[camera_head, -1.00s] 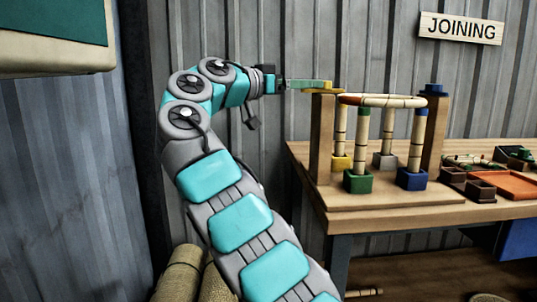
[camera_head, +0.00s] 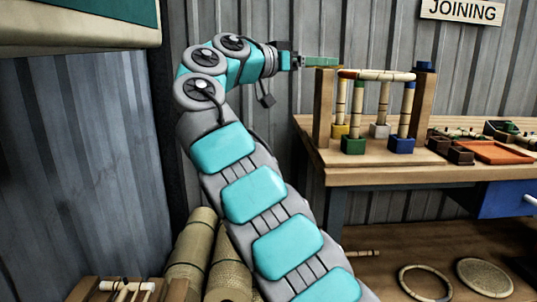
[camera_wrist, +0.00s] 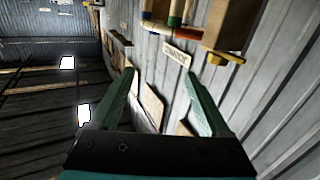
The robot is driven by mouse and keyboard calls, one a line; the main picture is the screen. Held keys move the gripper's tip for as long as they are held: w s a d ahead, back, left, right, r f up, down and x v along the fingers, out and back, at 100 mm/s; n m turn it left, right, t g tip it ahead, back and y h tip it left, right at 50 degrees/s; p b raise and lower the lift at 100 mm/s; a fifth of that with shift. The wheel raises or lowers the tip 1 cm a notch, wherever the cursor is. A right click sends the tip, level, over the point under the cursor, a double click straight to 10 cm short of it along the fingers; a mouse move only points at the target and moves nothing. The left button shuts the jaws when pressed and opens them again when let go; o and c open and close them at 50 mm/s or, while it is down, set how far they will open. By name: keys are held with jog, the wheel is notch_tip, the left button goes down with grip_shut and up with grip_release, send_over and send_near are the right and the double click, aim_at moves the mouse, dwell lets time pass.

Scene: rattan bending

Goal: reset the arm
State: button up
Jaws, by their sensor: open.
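My arm reaches up and across the head view, with my gripper (camera_head: 322,62) at its end. The gripper shows there as green fingers pointing right, by the top of the fixture's left wooden post (camera_head: 324,105). I cannot tell whether they touch it. In the wrist view, the two green fingers of my gripper (camera_wrist: 157,73) stand wide apart with nothing held between them. A wooden post with a yellow piece (camera_wrist: 226,57) shows beyond the right finger.
An orange tray (camera_head: 497,152) lies right. Rattan rolls (camera_head: 192,250) stand below my arm. Rings lie on the lower shelf (camera_head: 385,270). A green-topped surface overhangs upper left.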

jog(key=s+d+f+n+g+y, duration=0.25)
jog(key=s+d+f, duration=0.25)
jog(key=d+f, duration=0.35)
jog(key=s+d+f+n+g+y, duration=0.2)
jog(key=s+d+f+n+g, duration=0.15)
jog(key=s+d+f, duration=0.4)
jog(key=s+f+n+g+y, duration=0.2)
jog(key=s+f+y, duration=0.2)
jog(key=s+f, duration=0.9)
jog(key=s+a+f+n+g+y, duration=0.1)
jog(key=s+a+f+y, duration=0.1)
jog(key=s+a+f, duration=0.2)
jog(key=s+a+f+n+g+y, duration=0.1)
jog(key=s+a+f, duration=0.3)
jog(key=s+f, duration=0.5)
jog(key=s+a+f+n+g+y, duration=0.1)
jog(key=s+a+f+y, duration=0.2)
jog(key=s+f, duration=0.3)
jog(key=s, duration=0.3)
jog(key=shift+a+f+y, duration=0.15)
jog(key=shift+a+y, duration=0.2)
jog(key=shift+a, duration=0.05)
jog(key=shift+w, duration=0.1)
